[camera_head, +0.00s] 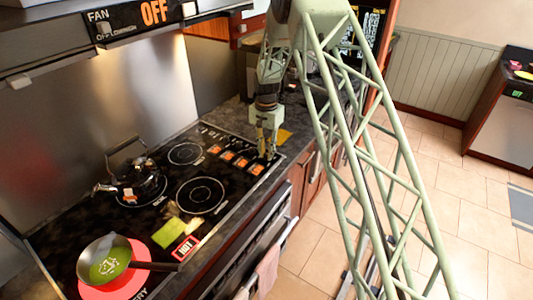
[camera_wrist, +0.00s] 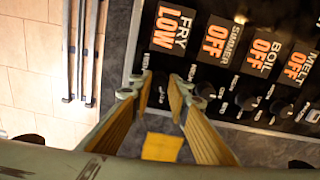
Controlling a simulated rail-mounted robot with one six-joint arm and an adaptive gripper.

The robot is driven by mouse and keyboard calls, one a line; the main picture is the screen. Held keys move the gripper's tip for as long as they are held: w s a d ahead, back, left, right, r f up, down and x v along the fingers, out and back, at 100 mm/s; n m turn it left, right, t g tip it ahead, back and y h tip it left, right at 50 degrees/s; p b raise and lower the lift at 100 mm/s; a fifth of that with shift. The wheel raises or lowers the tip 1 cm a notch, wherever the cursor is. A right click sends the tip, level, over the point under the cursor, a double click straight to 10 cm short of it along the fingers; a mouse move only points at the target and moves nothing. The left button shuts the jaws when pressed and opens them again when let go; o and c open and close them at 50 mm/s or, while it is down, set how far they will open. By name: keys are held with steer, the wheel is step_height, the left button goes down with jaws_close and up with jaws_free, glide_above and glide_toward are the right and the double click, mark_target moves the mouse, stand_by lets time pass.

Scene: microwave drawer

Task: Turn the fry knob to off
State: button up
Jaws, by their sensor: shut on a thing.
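The fry label (camera_wrist: 172,28) reads LOW in orange in the wrist view. The fry knob (camera_wrist: 160,88) is dark and sits just below it, on the black cooktop panel. My gripper (camera_wrist: 160,80) has one finger on each side of the knob and is shut on it. Much of the knob is hard to make out against the dark panel. In the camera_head view my gripper (camera_head: 267,154) points down at the right end of the row of orange labels.
A kettle (camera_head: 137,184) and a frying pan (camera_head: 101,261) stand on the cooktop. A yellow piece (camera_wrist: 162,147) lies on the counter.

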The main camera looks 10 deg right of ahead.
steer(key=shift+n, duration=0.3)
steer(key=shift+f+n+b, duration=0.1)
steer(key=shift+n+b, duration=0.85)
steer(key=shift+n, duration=0.45)
steer(key=n+b, duration=0.1)
steer(key=n, duration=0.2)
steer(key=shift+n, duration=0.4)
steer(key=n+b, duration=0.2)
steer(key=n, duration=0.4)
steer(key=shift+n, duration=0.3)
steer(key=o, duration=0.8)
steer(key=shift+o, duration=0.2)
steer(key=shift+r, duration=0.25)
